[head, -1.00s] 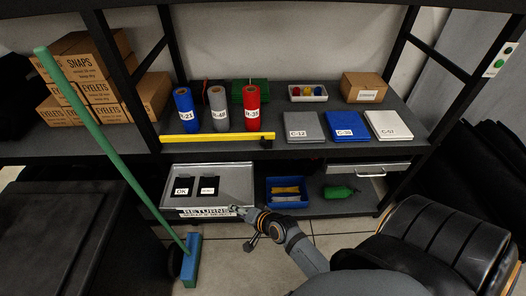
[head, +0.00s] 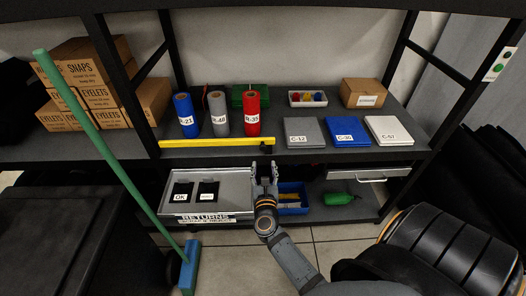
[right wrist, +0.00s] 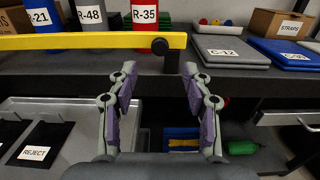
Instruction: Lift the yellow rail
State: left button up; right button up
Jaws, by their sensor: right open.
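The yellow rail (head: 218,142) lies across the front edge of the upper shelf, in front of the rolls. A black knob (right wrist: 160,46) sits at its right end, and the rail also shows in the right wrist view (right wrist: 80,41). My right gripper (head: 264,165) is open and empty, just below and in front of the rail's right end. In the right wrist view its two fingers (right wrist: 157,72) point at the shelf edge, with the knob beyond and between them. It does not appear to touch the rail. My left gripper is not in view.
Blue, grey and red rolls (head: 252,112) stand behind the rail. Flat grey (head: 305,133), blue and white cases lie to its right. A grey returns tray (head: 238,188) and a blue bin (head: 292,210) sit below. A green broom (head: 110,150) leans at the left.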

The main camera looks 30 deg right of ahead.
aim_at(263, 148)
jog(key=x, duration=0.8)
jog(key=shift+w+d+p, duration=0.1)
jog(key=shift+w+p, duration=0.15)
jog(key=shift+p, duration=0.1)
grip_shut()
